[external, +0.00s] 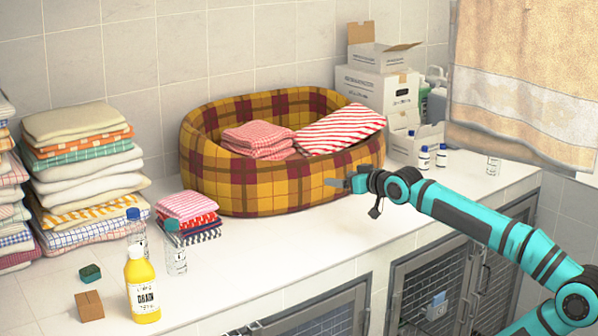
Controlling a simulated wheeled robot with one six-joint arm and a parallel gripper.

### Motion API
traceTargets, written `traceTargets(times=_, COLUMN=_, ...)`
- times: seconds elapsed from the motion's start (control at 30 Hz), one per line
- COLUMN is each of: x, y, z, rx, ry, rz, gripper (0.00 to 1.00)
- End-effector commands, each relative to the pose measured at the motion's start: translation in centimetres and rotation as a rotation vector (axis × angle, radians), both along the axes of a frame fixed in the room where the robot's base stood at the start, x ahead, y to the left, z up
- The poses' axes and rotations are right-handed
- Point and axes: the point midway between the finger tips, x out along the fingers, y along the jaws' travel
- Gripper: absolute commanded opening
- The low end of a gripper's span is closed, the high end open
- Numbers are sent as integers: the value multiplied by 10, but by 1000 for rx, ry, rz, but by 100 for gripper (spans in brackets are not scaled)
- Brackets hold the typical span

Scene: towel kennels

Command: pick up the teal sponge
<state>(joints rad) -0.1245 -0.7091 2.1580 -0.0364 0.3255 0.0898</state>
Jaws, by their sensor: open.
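The teal sponge (90,273) is a small dark green-teal block lying on the white counter at the left front. It sits just behind a brown block (89,306) and left of a yellow bottle. My gripper (338,183) is in front of the plaid basket's right side, above the counter and well to the right of the sponge. It is open with nothing visible between its fingers. The fingers are small in this view.
A yellow drain bottle (142,287) and clear bottles (175,250) stand right of the sponge. Folded towels (188,216) and tall towel stacks (85,170) lie behind. The plaid basket (262,187) fills the back middle. The counter's front middle is clear.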

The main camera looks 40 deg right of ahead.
Motion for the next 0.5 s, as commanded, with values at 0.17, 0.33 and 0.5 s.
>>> traceTargets(times=0.17, x=43, y=35, z=34, rx=16, ry=89, rz=52, gripper=75)
traceTargets(times=0.33, x=81, y=71, z=59, rx=24, ry=174, rz=93, gripper=75)
traceTargets(times=0.5, x=116, y=113, z=80, rx=28, ry=258, rz=126, gripper=75)
